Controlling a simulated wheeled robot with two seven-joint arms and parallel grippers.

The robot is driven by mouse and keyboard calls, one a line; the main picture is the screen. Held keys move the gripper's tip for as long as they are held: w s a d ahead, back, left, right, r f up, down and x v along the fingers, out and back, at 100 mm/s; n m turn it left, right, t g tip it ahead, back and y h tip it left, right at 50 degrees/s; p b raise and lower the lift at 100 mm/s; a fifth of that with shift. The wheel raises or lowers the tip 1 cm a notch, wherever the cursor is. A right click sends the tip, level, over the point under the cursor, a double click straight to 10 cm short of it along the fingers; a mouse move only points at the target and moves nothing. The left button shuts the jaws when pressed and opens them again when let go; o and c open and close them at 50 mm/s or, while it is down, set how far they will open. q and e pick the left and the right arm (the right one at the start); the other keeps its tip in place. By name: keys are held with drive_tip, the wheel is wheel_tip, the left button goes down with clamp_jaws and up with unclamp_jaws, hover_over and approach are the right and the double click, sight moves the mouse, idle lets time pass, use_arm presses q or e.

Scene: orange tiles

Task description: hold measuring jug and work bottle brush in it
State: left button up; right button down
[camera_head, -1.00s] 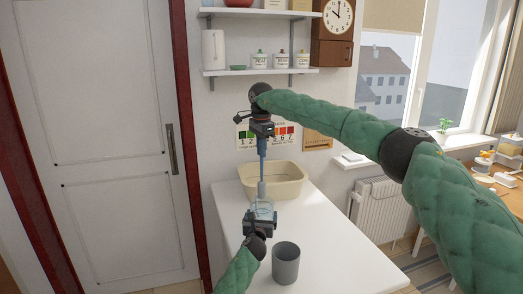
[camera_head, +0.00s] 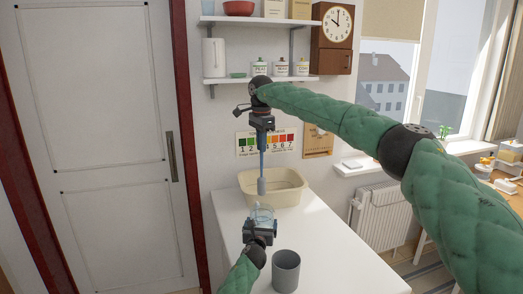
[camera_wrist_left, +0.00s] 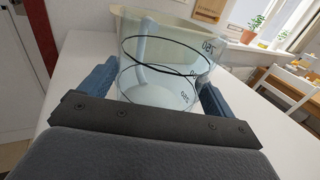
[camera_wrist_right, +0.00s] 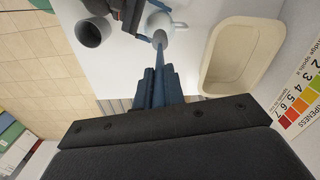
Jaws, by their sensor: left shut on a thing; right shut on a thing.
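The clear measuring jug (camera_head: 263,214) stands upright above the white table's near part. My left gripper (camera_head: 259,231) is shut on it. In the left wrist view the fingers lie on both sides of the jug (camera_wrist_left: 165,75), which bears dark markings. My right gripper (camera_head: 262,123) is shut on the bottle brush's blue handle (camera_head: 262,155). The brush hangs upright, its grey head (camera_head: 262,187) just above the jug's rim, seemingly clear of it. In the right wrist view the brush (camera_wrist_right: 160,48) lies in line with the jug's opening (camera_wrist_right: 166,25).
A cream basin (camera_head: 293,191) sits on the table (camera_head: 330,240) behind the jug. A grey cup (camera_head: 286,270) stands at the near right of the jug. The table's right part is bare. Shelves (camera_head: 255,80) hang on the wall above.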

use_arm(q)
drive_tip(key=o, duration=1)
